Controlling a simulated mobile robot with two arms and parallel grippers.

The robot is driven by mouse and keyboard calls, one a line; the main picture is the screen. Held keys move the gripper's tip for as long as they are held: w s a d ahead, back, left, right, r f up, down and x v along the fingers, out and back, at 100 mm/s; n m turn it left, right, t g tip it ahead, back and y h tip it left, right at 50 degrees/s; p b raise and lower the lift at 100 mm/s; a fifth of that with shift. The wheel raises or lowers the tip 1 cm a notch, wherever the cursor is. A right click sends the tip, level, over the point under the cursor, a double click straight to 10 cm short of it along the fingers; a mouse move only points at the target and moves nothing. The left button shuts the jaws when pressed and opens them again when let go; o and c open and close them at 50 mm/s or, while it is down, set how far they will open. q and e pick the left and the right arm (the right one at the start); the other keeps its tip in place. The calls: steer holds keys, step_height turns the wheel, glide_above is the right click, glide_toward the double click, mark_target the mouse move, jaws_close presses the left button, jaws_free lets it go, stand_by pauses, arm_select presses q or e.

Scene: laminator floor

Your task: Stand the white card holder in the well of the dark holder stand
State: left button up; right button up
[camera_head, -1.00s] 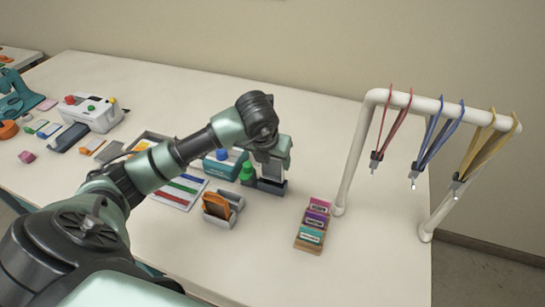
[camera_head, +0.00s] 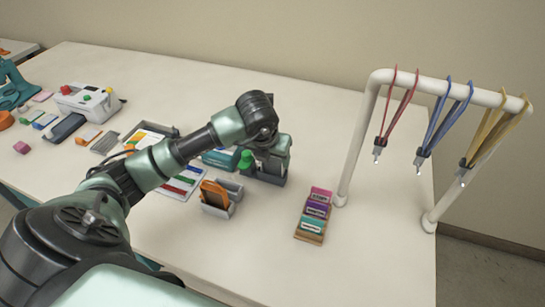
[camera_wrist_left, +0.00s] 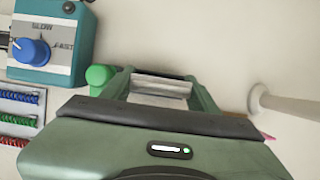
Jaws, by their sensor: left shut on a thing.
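My left gripper (camera_head: 268,172) points down at the middle of the table, right of the teal machine. In the left wrist view it is shut on a pale grey-white piece (camera_wrist_left: 160,87), which I take for the white card holder. The gripper body hides much of it. In the head view a dark, low shape shows at the gripper's lower end; I cannot tell whether it is the dark holder stand or part of my gripper. My right gripper is out of view.
The teal machine (camera_wrist_left: 65,35) with a blue dial and a green knob (camera_wrist_left: 97,75) are close left of the gripper. Coloured label blocks (camera_head: 312,225) lie to the right. A white rail (camera_head: 440,85) with hanging lanyards stands further right. Table behind is clear.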

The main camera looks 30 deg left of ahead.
arm_select(q)
steer(key=o, duration=1.4)
steer(key=shift+o, duration=0.2)
steer(key=shift+r, duration=0.1)
steer(key=shift+r+p, duration=2.35)
steer(key=shift+r, duration=1.6)
steer(key=shift+s+f, duration=0.1)
